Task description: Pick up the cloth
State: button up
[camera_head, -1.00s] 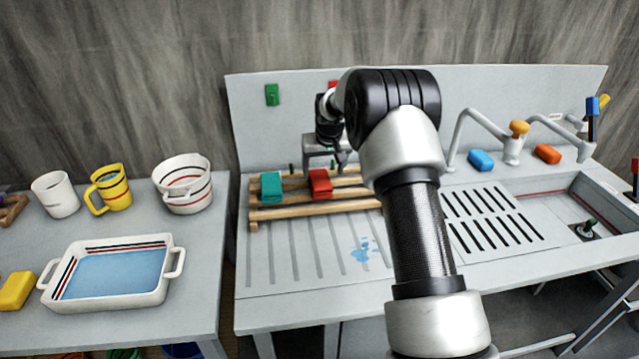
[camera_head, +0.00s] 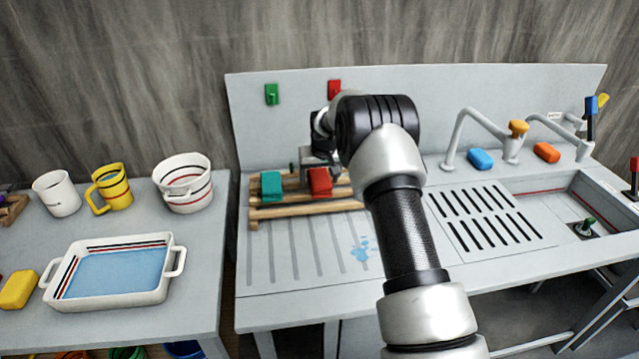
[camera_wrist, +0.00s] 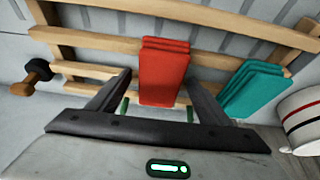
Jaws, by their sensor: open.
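A folded red cloth (camera_head: 320,182) hangs over the wooden rack (camera_head: 300,210) on the counter. A folded teal cloth (camera_head: 271,186) hangs beside it on the left. In the wrist view the red cloth (camera_wrist: 164,65) is in the middle and the teal cloth (camera_wrist: 252,92) is to its right. My gripper (camera_wrist: 161,78) is open, with one finger on each side of the red cloth and visible gaps between. In the head view my gripper (camera_head: 318,158) is just behind the red cloth, its fingertips hidden.
Blue splashes (camera_head: 361,250) mark the ribbed drainboard in front of the rack. Green (camera_head: 271,95) and red (camera_head: 334,88) hooks are on the back panel. A faucet (camera_head: 465,125) stands right of my arm. A white dish (camera_head: 125,298) is on the left table.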

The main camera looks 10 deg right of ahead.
aim_at(320, 177)
jog(key=shift+f+b, duration=0.2)
jog(key=shift+b, duration=0.1)
dwell(0.4)
jog(key=c, duration=1.1)
jog(key=shift+r+p, duration=0.55)
jog(key=shift+p, duration=0.15)
notch_tip(320, 177, up, 10)
jog(key=shift+f+b, duration=0.25)
jog(key=shift+b, duration=0.4)
